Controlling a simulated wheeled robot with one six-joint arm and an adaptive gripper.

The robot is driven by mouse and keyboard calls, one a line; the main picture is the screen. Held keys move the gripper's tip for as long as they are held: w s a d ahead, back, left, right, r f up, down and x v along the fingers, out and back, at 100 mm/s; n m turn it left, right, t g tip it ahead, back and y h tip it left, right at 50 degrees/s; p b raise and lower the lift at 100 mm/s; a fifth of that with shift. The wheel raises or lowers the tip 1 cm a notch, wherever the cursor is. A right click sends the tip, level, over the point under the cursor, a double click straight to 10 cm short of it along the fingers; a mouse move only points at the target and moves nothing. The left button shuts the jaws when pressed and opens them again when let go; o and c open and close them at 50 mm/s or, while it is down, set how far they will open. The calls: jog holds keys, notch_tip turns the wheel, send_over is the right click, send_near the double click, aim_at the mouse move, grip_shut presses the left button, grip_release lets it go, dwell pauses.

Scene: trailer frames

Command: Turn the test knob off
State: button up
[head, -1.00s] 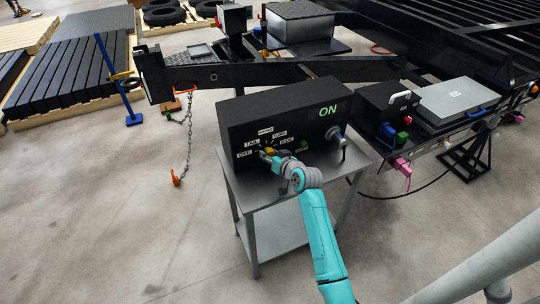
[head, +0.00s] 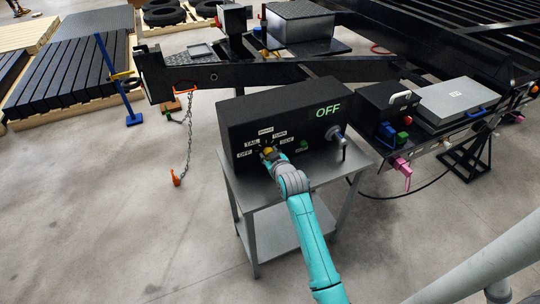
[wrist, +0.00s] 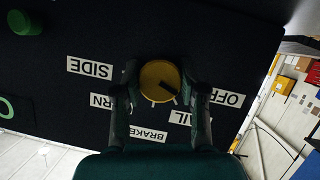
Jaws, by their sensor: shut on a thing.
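The test knob (wrist: 157,74) is a round yellow dial on the front of a black test box (head: 235,125). My gripper (wrist: 159,90) is shut on the knob, one finger on each side of it in the wrist view. The knob's dark pointer mark slants toward the lower right, on the side of the OFF (wrist: 230,98) and partly covered TAIL labels. The box's display (head: 328,111) reads OFF in green letters. In the head view my gripper (head: 272,156) covers part of the knob.
The box stands on a grey metal table (head: 262,195). A green button (head: 304,145) and a silver connector (head: 337,134) are to the knob's right. The black trailer frame (head: 270,72) lies behind. Open floor is at the left.

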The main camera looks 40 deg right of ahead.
jog(key=shift+n+h, duration=0.6)
jog(key=shift+n, duration=0.1)
jog(key=o, duration=1.2)
jog(key=shift+c, duration=0.2)
jog(key=v, duration=1.2)
